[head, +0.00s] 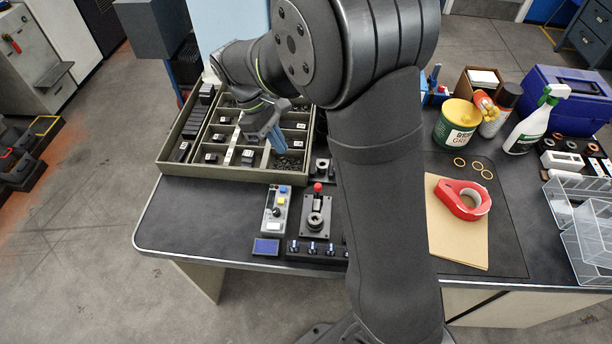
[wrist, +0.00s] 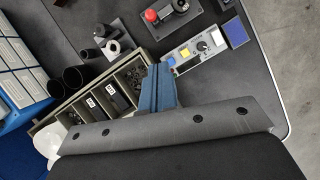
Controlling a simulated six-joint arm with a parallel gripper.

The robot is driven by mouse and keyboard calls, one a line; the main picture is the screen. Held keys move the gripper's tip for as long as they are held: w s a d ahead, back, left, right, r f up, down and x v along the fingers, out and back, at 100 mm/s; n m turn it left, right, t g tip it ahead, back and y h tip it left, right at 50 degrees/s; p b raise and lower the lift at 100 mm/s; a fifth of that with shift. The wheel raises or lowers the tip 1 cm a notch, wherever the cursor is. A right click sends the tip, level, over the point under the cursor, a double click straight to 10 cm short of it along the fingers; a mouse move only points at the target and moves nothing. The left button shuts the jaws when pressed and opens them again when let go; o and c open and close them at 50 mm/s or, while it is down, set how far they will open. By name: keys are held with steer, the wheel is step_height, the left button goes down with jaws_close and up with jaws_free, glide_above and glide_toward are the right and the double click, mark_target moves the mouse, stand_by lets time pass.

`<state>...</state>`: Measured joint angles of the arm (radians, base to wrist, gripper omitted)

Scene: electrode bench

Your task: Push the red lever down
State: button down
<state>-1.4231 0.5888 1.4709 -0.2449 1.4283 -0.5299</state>
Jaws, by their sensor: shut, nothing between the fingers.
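The red lever (head: 318,187) has a round red knob and sits on a small black base plate at the front of the bench. Its knob also shows at the top of the wrist view (wrist: 151,16). I cannot tell how far it is tilted. My gripper (head: 278,146), with blue fingers, is over the right-hand compartments of the parts tray, behind and to the left of the lever in the head view. In the wrist view the fingers (wrist: 157,70) are pressed together and empty, apart from the lever.
A grey control box (head: 276,211) with coloured buttons stands left of the lever. A row of blue-tipped knobs (head: 312,248) lies in front. The divided tray (head: 232,172) is behind. A red tape dispenser (head: 463,199) and green tub (head: 456,125) are right of my arm.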

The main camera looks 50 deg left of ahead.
steer(key=shift+s+a+f+n+t+h, duration=0.2)
steer(key=shift+s+a+n, duration=0.15)
steer(key=shift+n, duration=0.25)
steer(key=shift+s+a+f+n+t+h, duration=0.1)
steer(key=shift+s+a+f+n+t, duration=0.1)
steer(key=shift+s+a+n, duration=0.3)
steer(key=shift+w+d, duration=0.15)
steer(key=shift+w, duration=0.05)
glide_toward(318, 193)
step_height(318, 193, down, 2)
steer(key=s+a, duration=0.2)
steer(key=shift+w+d+f, duration=0.4)
steer(key=shift+w+d, duration=0.3)
steer(key=shift+d, duration=0.05)
steer(key=shift+w+d+f, duration=0.4)
steer(key=shift+w+d, duration=0.25)
steer(key=shift+d, duration=0.1)
steer(key=shift+w, duration=0.1)
steer(key=shift+w+d+r+g, duration=0.1)
steer(key=shift+w+d+g, duration=0.1)
steer(key=shift+g, duration=0.1)
